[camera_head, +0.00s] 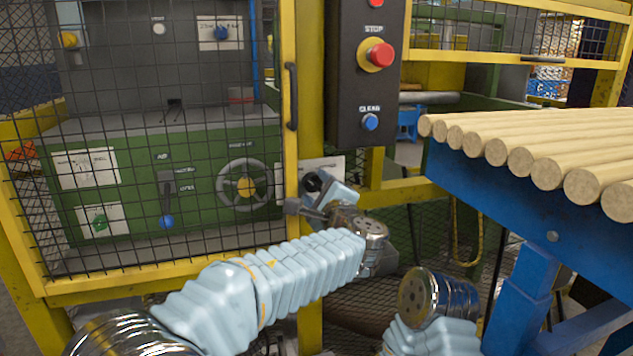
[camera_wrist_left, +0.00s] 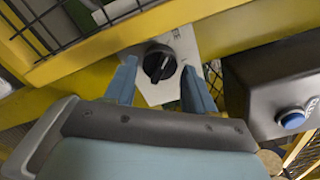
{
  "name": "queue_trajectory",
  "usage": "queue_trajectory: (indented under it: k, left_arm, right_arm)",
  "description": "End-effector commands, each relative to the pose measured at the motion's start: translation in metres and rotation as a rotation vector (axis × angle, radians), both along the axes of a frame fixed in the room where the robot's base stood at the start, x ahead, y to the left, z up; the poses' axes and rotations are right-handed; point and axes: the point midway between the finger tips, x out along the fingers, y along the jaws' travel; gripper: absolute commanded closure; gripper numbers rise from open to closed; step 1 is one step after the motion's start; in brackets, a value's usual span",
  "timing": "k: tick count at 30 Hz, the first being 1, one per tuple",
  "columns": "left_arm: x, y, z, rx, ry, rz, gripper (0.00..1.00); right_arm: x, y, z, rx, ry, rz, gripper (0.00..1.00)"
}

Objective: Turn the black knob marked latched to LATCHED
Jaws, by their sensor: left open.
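The black knob (camera_head: 313,182) sits on a pale plate (camera_head: 332,166) on the yellow frame, right of the mesh door. In the left wrist view the knob (camera_wrist_left: 160,64) shows a light pointer line on its face; the plate (camera_wrist_left: 183,42) surrounds it. Any lettering there is too small to read. My left gripper (camera_wrist_left: 159,68) is open, with one finger on either side of the knob; I cannot tell whether they touch it. In the head view my left gripper (camera_head: 322,198) partly hides the knob. Part of my right arm shows at lower right; its gripper is out of view.
A dark control box with a red stop button (camera_head: 380,55) and a blue clear button (camera_head: 370,122) stands just above and right. The mesh door's black handle (camera_head: 292,96) is close by. Wooden rods (camera_head: 545,150) lie on a blue stand (camera_head: 500,205) at right.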

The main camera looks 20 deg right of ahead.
Motion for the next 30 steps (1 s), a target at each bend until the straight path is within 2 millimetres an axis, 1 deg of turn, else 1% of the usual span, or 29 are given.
queue_trajectory:
  k: [1,5,13,14,21,22,25,28,30]
  left_arm:
    - [0.006,0.0,0.001,0.0,0.001,0.0,0.46]
    - [0.014,0.0,0.0,0.0,0.0,0.0,0.46]
    - [0.016,0.0,-0.001,0.0,0.001,-0.001,0.46]
    - [0.016,0.0,-0.001,0.0,0.001,-0.001,0.47]
    - [0.016,0.0,-0.001,0.0,0.001,-0.001,0.84]
    - [0.016,0.0,-0.001,0.0,0.001,-0.001,0.87]
    - [0.016,0.0,0.001,0.029,0.002,-0.001,0.87]
    - [0.015,0.0,0.002,0.107,0.005,-0.002,0.87]
    - [0.016,0.001,0.0,0.128,0.006,0.0,0.87]
  right_arm:
    - [0.0,0.0,0.003,0.0,0.0,0.0,1.0]
    - [0.0,0.0,0.005,0.001,-0.001,0.001,1.0]
    - [0.0,0.0,0.004,0.001,0.0,0.001,1.0]
    - [0.0,0.0,0.004,0.001,0.0,0.001,1.0]
    - [0.0,0.0,0.004,0.001,0.0,0.001,1.0]
    - [0.0,0.0,0.004,0.001,0.0,0.001,1.0]
    - [0.0,0.0,0.008,0.001,0.0,0.001,1.0]
    - [0.0,0.0,0.014,0.001,0.0,0.002,1.0]
    - [0.0,0.0,0.013,0.001,0.0,0.002,1.0]
